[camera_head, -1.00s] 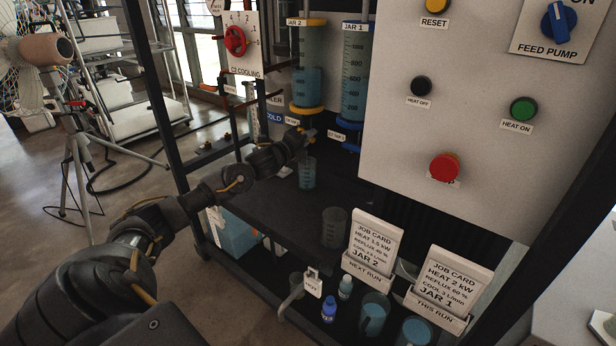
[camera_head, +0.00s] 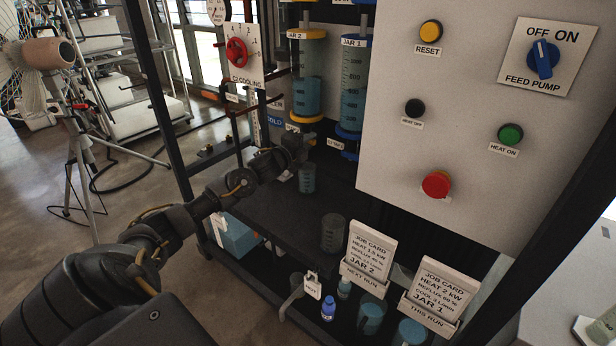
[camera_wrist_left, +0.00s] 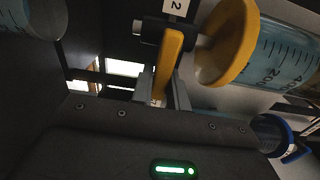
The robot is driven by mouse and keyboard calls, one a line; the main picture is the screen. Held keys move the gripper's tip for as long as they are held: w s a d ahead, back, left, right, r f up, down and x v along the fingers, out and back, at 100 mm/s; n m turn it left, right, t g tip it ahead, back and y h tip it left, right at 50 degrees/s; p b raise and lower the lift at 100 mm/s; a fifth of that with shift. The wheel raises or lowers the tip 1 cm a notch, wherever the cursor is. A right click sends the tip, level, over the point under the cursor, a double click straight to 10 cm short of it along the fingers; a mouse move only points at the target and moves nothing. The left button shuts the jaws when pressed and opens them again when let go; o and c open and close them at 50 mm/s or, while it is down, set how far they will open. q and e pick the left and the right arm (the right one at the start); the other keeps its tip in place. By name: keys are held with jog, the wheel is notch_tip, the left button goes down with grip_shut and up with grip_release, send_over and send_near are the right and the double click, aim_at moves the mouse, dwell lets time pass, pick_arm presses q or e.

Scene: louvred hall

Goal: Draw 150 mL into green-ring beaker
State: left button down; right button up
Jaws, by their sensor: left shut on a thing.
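Jar 2 (camera_head: 307,92), with yellow collars and blue liquid, hangs left of blue-collared jar 1 (camera_head: 352,105). My left gripper (camera_head: 294,146) is below jar 2. In the left wrist view it is shut on a yellow tap lever (camera_wrist_left: 168,60), with a finger on each side. A beaker (camera_head: 307,180) stands on the dark shelf beneath the tap and holds bluish liquid. A clear vessel, likely this beaker, shows at the upper left in the wrist view (camera_wrist_left: 46,14). I cannot make out a green ring or the liquid's mark. My right gripper is not in view.
An empty beaker (camera_head: 334,234) stands nearer on the shelf. Job cards (camera_head: 367,255), a small blue bottle (camera_head: 328,309) and beakers of blue liquid (camera_head: 371,318) stand at the front. The control panel (camera_head: 460,110) rises to the right. A dark frame post (camera_head: 160,110) stands left.

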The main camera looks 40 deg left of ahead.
pick_arm(q)
jog(key=c, duration=1.8)
grip_release()
jog(key=shift+a+r+n, duration=0.15)
jog(key=shift+r+n, duration=0.05)
jog(key=shift+n, duration=0.1)
jog(key=o, duration=0.5)
jog(key=shift+f, duration=0.15)
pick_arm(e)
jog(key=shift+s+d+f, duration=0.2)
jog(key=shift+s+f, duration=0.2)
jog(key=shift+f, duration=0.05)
pick_arm(q)
jog(key=s+p, duration=0.3)
jog(key=s, duration=0.4)
jog(key=shift+d, duration=0.2)
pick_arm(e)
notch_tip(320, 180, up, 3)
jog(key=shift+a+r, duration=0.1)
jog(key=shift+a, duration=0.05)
pick_arm(q)
jog(key=shift+s, duration=0.1)
jog(key=s, duration=1)
jog(key=shift+s+d, duration=0.1)
jog(key=shift+s, duration=0.25)
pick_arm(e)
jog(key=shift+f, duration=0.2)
